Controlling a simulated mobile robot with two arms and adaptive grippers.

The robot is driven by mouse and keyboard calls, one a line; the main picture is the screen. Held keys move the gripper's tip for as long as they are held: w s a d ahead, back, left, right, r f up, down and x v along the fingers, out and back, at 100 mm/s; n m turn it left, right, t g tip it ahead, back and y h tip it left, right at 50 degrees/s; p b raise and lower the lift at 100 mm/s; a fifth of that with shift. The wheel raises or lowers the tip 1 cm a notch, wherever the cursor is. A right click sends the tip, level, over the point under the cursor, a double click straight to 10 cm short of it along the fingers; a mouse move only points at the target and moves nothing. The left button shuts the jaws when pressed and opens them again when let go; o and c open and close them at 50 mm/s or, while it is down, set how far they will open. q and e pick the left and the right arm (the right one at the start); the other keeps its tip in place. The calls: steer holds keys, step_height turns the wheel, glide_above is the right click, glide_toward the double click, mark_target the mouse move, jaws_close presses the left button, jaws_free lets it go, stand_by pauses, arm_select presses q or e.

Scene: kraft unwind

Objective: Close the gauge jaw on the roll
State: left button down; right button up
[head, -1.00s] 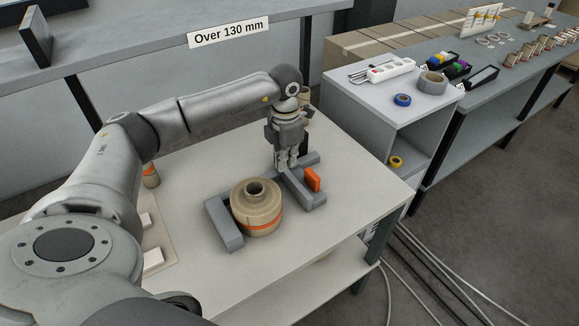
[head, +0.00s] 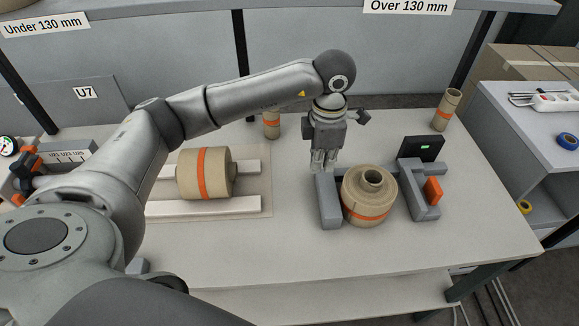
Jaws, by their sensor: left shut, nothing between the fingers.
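The kraft roll (head: 369,207), tan with an orange band and a hollow core, stands upright on the bench between the gauge's two grey jaws. The left grey jaw (head: 329,205) is close against the roll's left side; I cannot tell whether they touch. The right grey jaw (head: 416,180), with an orange block (head: 433,190) on its outer side, stands apart from the roll with a narrow gap. A dark display (head: 418,148) with a small green readout is behind it. My left gripper (head: 323,168) is shut and empty, pointing down at the far end of the left jaw. My right gripper is out of view.
Another banded roll (head: 204,174) lies on its side on white rails at the left. Slim cores stand at the back (head: 271,124) and back right (head: 446,110). The front of the bench (head: 300,255) is clear. A grey shelf unit (head: 520,140) is to the right.

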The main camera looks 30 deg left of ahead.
mark_target(330, 196)
arm_select(q)
steer(key=f+p, duration=0.1)
steer(key=f, duration=0.2)
steer(key=d+f+p, duration=0.1)
steer(key=f+p, duration=0.1)
steer(key=f, duration=0.1)
steer(key=f+p, duration=0.2)
steer(key=f, duration=0.1)
steer(key=shift+w+d+f, duration=0.25)
steer(key=shift+w+f, duration=0.1)
steer(key=shift+w+d+f, duration=0.1)
steer(key=shift+w+d, duration=0.3)
steer(key=shift+d, duration=0.2)
